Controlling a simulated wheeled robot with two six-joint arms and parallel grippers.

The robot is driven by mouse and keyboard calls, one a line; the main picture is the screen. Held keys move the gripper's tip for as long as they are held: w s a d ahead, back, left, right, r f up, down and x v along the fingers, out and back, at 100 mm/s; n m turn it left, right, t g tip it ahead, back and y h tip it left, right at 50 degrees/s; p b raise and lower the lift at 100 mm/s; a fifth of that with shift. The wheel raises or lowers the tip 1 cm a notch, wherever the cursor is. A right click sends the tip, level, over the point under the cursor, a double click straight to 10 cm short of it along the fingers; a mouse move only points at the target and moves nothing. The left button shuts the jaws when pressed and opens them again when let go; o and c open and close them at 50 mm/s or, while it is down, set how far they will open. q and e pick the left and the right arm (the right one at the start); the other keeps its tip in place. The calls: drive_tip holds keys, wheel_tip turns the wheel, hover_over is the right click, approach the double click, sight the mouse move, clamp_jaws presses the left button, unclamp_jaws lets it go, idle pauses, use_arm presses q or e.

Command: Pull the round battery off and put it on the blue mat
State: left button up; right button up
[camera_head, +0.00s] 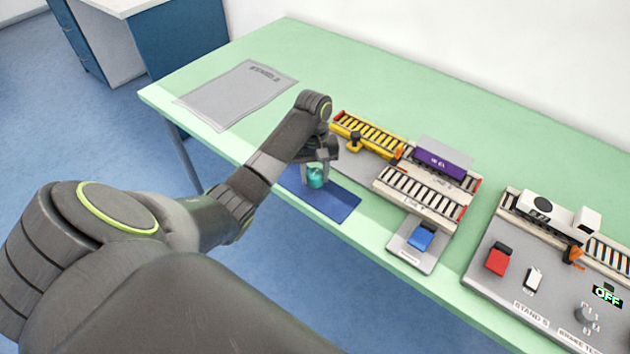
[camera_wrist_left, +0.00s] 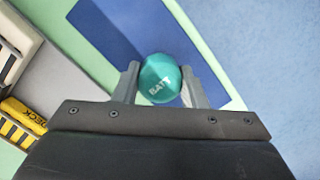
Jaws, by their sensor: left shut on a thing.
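The round battery is a teal cylinder (camera_head: 316,177) marked "BATT". It also shows in the left wrist view (camera_wrist_left: 160,78), between the two fingers. My left gripper (camera_head: 318,170) is shut on it. The blue mat (camera_head: 335,203) lies at the table's front edge. The battery is over the mat in both views. I cannot tell whether its underside touches the mat. The blue mat (camera_wrist_left: 110,30) fills the upper middle of the wrist view. My right gripper is not in view.
A yellow track (camera_head: 370,133), a purple block (camera_head: 444,162) and a stand with a blue block (camera_head: 422,237) are right of the mat. Farther right is a grey stand with a white cart (camera_head: 550,212). A grey sheet (camera_head: 238,95) lies at the left. The back of the green table is clear.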

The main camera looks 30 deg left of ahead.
sight(315, 171)
use_arm(q)
drive_tip(key=shift+f, duration=1.2)
drive_tip(key=shift+f, duration=0.1)
drive_tip(key=o, duration=1.1)
drive_tip(key=shift+r, duration=0.45)
drive_tip(key=r, duration=0.5)
drive_tip(key=shift+w+a+r+p, duration=0.15)
drive_tip(key=shift+w+a+p, duration=0.15)
drive_tip(key=shift+p, duration=0.05)
drive_tip(key=r+p, duration=0.4)
drive_tip(key=shift+w+a+r, duration=0.15)
drive_tip(key=shift+w+r, duration=0.05)
drive_tip(key=shift+w+a+r+p, duration=0.1)
drive_tip(key=shift+w+r+p, duration=0.05)
drive_tip(key=shift+r+p, duration=0.6)
